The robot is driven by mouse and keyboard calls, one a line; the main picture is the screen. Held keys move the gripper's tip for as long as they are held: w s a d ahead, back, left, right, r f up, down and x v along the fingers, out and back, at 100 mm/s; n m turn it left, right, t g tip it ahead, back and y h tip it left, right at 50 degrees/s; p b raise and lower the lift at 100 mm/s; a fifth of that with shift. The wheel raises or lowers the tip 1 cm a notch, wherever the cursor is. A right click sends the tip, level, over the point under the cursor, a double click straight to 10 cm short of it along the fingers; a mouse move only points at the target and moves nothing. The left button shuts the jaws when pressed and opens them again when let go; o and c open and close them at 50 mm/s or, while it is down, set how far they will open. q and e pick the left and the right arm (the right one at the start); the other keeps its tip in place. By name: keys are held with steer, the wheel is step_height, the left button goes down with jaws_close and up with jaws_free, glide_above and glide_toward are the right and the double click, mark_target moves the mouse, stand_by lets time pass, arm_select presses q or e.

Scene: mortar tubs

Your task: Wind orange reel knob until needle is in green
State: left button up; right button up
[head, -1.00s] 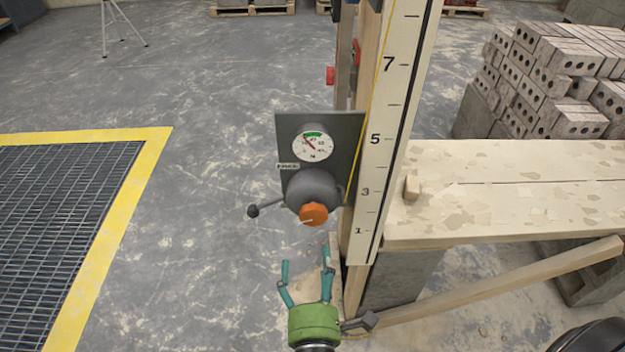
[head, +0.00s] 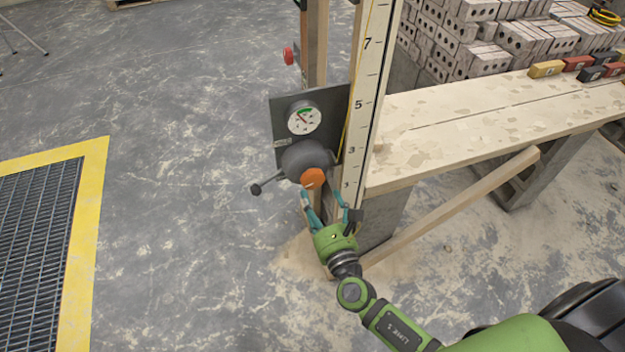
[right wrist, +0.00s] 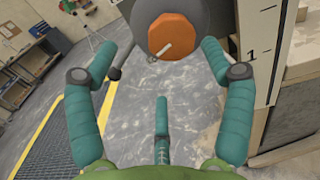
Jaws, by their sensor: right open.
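The orange knob (head: 313,178) sits on the front of a dark grey reel (head: 303,157), fixed to a grey panel below a round gauge (head: 304,117). The gauge has a green band at its top. Its needle is too small to read surely but seems to lean up-left. My right gripper (head: 324,198) is open just below the knob. In the right wrist view the knob (right wrist: 174,35) lies ahead, between and beyond the spread teal fingers (right wrist: 160,60), with a pale mark on its face. No finger clearly touches it. My left gripper is out of view.
A crank lever with a black ball (head: 256,189) sticks out left of the reel. A numbered board (head: 364,90) stands close on the right, beside a plank bench (head: 450,125) with a slanted wooden brace (head: 450,207). Open floor lies to the left.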

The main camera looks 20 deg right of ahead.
mark_target(314, 182)
steer(key=w, duration=0.1)
steer(key=w+d, duration=0.1)
steer(key=w, duration=0.1)
steer(key=shift+w+d+f+n, duration=0.1)
steer(key=shift+w+d+n, duration=0.1)
steer(key=shift+w+n, duration=0.15)
steer(key=shift+w, duration=1.6)
steer(key=shift+w+a, duration=0.1)
steer(key=shift+w, duration=0.2)
steer(key=c, duration=1.1)
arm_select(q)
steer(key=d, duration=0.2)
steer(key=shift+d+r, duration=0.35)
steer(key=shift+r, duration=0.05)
arm_select(e)
steer(key=shift+c, duration=0.3)
